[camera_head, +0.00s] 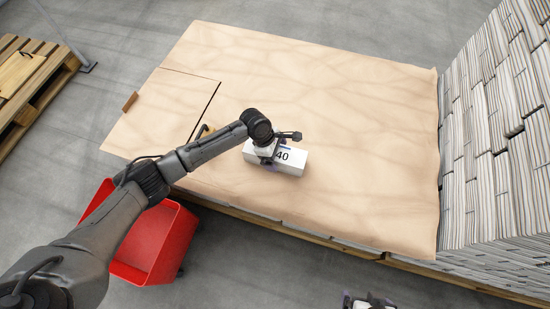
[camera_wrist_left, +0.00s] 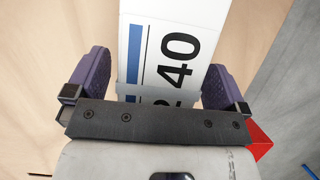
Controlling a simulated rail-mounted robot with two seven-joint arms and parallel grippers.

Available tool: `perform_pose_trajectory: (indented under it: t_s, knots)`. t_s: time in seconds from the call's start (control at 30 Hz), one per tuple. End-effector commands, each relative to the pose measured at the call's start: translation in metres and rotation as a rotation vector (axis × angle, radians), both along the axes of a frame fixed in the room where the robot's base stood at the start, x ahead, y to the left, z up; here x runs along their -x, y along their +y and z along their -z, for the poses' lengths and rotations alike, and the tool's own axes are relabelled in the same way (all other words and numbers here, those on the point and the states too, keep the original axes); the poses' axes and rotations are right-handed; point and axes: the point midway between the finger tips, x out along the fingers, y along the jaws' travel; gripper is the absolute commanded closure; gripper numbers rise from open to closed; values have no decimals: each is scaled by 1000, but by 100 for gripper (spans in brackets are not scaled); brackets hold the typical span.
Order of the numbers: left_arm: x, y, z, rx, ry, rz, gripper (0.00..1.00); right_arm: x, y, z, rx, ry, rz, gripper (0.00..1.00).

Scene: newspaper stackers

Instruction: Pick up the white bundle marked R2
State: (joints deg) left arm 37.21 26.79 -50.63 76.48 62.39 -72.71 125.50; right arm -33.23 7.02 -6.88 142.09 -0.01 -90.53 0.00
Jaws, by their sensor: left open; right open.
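A white box-shaped bundle (camera_head: 291,160) lies on the brown paper-covered surface (camera_head: 320,100). Its face reads "40", with a part-hidden character before it, so I cannot read R2. In the left wrist view the bundle (camera_wrist_left: 172,30) has a blue stripe and a pale band across it. My left gripper (camera_head: 272,153) is over the bundle's left part in the head view. In the left wrist view its purple fingers stand open on both sides of the bundle, with visible gaps. My right gripper (camera_head: 368,301) is open at the bottom edge of the head view, mostly cut off and away from the bundle.
A red bin (camera_head: 150,245) stands on the floor at the front left. Newspaper stacks (camera_head: 500,140) rise along the right. A wooden pallet (camera_head: 35,85) is at far left. A small brown block (camera_head: 130,102) lies at the left edge. The paper behind the bundle is clear.

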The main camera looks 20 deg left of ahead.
Motion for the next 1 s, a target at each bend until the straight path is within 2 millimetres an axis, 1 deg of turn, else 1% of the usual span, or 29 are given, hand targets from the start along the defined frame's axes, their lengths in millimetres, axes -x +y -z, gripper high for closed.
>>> perform_pose_trajectory:
  t_s: [0.03, 0.07, 0.3, 1.0]
  knots:
    - [0, -2, 7, 0, 0, 0, 0, 0, 0, 7, -2, 0, 2, 0]
    - [0, -3, 8, 0, 0, 0, 0, 0, 1, 7, -2, 0, 1, 0]
    - [0, -3, 7, 0, 0, 0, 0, 0, 2, 5, -7, 1, 4, 0]
    - [0, -3, 7, 0, 0, 0, 67, 0, 0, 5, 1, 0, -1, 0]
